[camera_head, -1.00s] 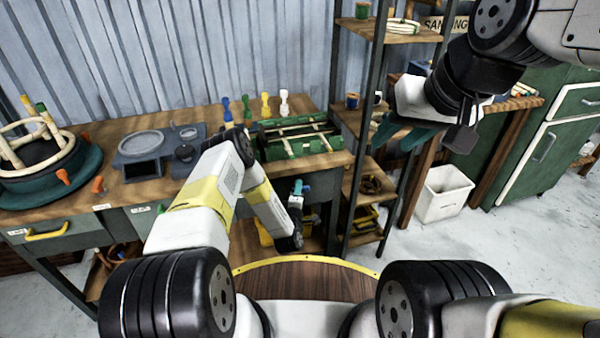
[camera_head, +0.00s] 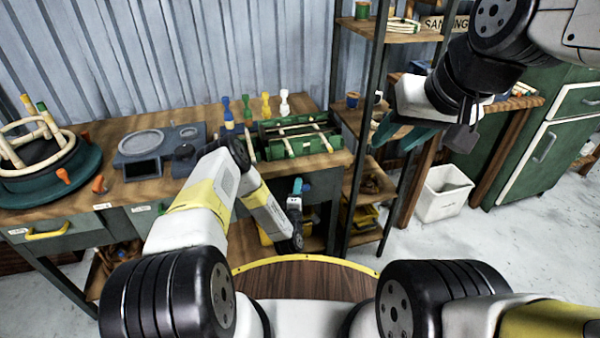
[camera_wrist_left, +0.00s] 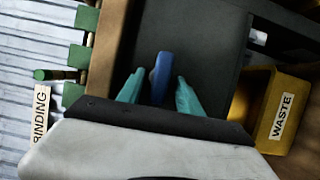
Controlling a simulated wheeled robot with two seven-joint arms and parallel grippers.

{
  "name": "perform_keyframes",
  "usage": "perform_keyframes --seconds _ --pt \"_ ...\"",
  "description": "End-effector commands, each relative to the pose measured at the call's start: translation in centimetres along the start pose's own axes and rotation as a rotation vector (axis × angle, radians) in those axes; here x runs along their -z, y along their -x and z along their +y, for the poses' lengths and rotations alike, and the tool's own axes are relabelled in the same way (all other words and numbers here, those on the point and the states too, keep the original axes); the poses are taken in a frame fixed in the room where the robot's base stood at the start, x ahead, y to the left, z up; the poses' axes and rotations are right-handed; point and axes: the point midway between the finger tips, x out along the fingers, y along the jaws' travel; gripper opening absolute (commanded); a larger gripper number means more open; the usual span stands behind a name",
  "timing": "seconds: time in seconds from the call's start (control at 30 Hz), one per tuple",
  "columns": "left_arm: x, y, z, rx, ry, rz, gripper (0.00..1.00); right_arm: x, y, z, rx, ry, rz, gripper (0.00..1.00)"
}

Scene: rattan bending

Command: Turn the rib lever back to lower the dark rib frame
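My left gripper (camera_head: 299,186) is low beside the right end of the bench. In the left wrist view its two teal fingers (camera_wrist_left: 158,92) stand apart, one on each side of a blue handle (camera_wrist_left: 161,75), with thin gaps showing. I cannot tell whether the handle is the rib lever. The round dark-green jig (camera_head: 85,180) is on the bench at far left, with pale rattan hoops and a dark form (camera_head: 40,152); which part is the rib frame is unclear. Orange knobs (camera_head: 98,184) sit at its front.
A green trough (camera_head: 300,138) holding sticks lies on the bench above my left gripper. A yellow WASTE bin (camera_wrist_left: 275,110) is to the right in the wrist view. A shelf rack (camera_head: 368,185) and white bin (camera_head: 443,193) stand right of the bench.

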Motion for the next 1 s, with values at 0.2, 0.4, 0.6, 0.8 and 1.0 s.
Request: perform_keyframes --seconds 0.2,0.4,0.6,0.8,1.0 --pt "0.0 0.0 0.0 -0.001 0.000 0.000 0.42 0.0 0.0 0.0 0.000 0.000 0.000 0.40" --pt "0.0 1.6 -0.1 0.003 0.001 0.000 0.42 0.0 0.0 0.0 0.000 0.000 0.000 0.40" --pt "0.0 5.2 -0.1 0.004 0.001 -0.001 0.42 0.0 0.0 0.0 0.000 0.000 0.000 0.40" --pt "0.0 7.4 0.0 0.001 0.000 0.000 0.42 0.0 0.0 0.0 0.000 0.000 0.000 0.40" --pt "0.0 7.8 0.0 -0.001 0.000 0.000 0.42 0.0 0.0 0.0 0.000 0.000 0.000 0.40"
